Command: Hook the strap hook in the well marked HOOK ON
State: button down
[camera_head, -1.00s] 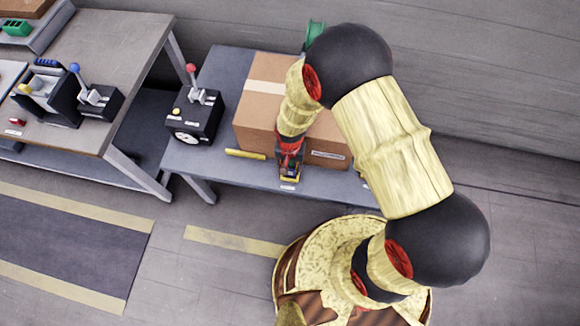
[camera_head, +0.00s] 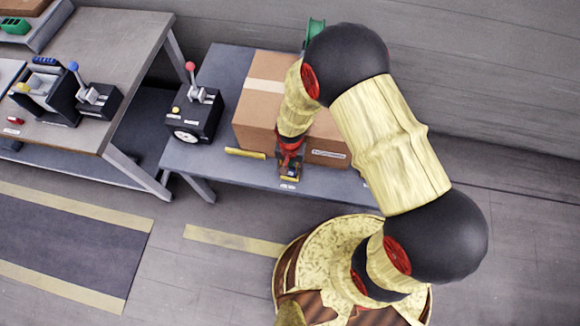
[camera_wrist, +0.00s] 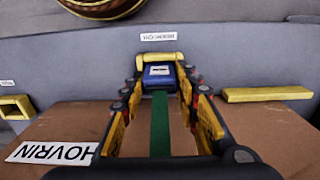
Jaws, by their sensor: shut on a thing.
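My gripper (camera_wrist: 160,85) points down at the front edge of the lower table; in the head view it is at the box's front (camera_head: 289,172). It is shut on a blue strap hook (camera_wrist: 159,75) with a white label. A green strap (camera_wrist: 160,125) runs from the hook back between the fingers. A yellow-rimmed well (camera_wrist: 160,57) shows just beyond the hook, under a small white label (camera_wrist: 158,37) seen upside down, hard to read. The hook overlaps this well in the wrist view; I cannot tell whether it is inside or above it.
The cardboard box (camera_head: 261,105) stands close behind my gripper. A yellow bar (camera_head: 245,153) lies left of it. Another yellow-framed opening (camera_wrist: 16,107) is at the wrist view's left. A black lever box with a dial (camera_head: 195,114) stands further left. A green reel (camera_head: 315,30) is behind.

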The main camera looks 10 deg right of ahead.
jog(key=shift+w+r, duration=0.1)
jog(key=c, duration=1.3)
grip_release()
jog(key=shift+o, duration=0.2)
notch_tip(320, 180, up, 12)
